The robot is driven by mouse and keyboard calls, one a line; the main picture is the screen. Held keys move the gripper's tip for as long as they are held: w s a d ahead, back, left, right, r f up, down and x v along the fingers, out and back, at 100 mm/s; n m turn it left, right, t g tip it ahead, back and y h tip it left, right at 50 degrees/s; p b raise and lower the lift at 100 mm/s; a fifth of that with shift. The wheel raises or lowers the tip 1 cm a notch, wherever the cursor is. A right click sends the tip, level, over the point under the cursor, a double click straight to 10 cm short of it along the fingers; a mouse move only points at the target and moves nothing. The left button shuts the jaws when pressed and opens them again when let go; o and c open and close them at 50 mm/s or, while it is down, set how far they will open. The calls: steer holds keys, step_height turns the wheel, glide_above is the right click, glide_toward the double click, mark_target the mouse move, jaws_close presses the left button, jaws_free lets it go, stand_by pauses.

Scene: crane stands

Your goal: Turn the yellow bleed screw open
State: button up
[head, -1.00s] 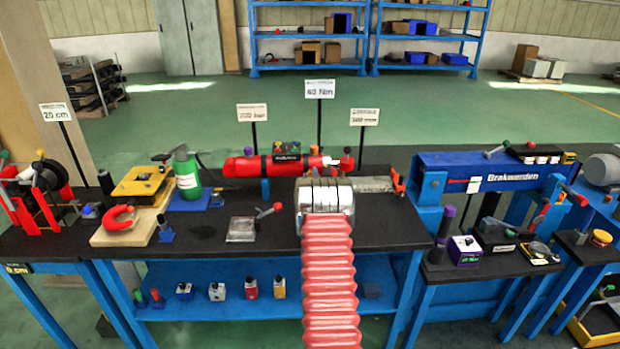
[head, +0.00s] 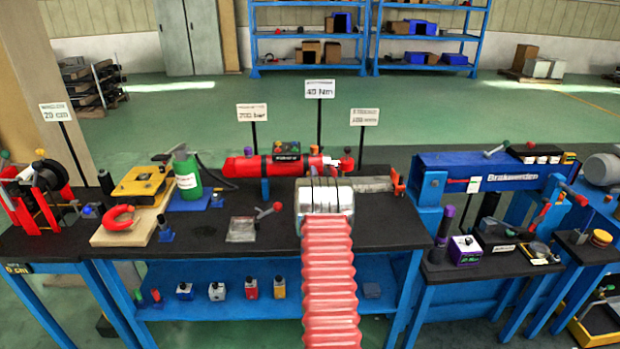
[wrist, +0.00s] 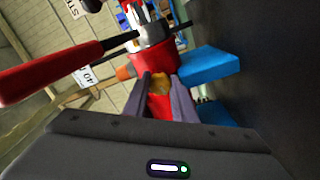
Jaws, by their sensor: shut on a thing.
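The yellow bleed screw (wrist: 160,82) shows in the wrist view between the fingers of my gripper (wrist: 162,84), against a red body (wrist: 158,107). My gripper is shut on the screw, with one finger on either side. Its lower part is hidden between the fingers. In the head view a red cylinder (head: 268,165) lies along the back of the black bench. My own arm hides the gripper and the screw in that view.
Signs on posts stand behind the red cylinder. In the wrist view a red lever (wrist: 50,73) and a blue block (wrist: 205,66) are close to the gripper.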

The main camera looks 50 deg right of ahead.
steer(key=shift+w+r, duration=0.1)
steer(key=o, duration=1)
steer(key=shift+o, duration=0.2)
steer(key=shift+a+f, duration=0.1)
steer(key=shift+f, duration=0.1)
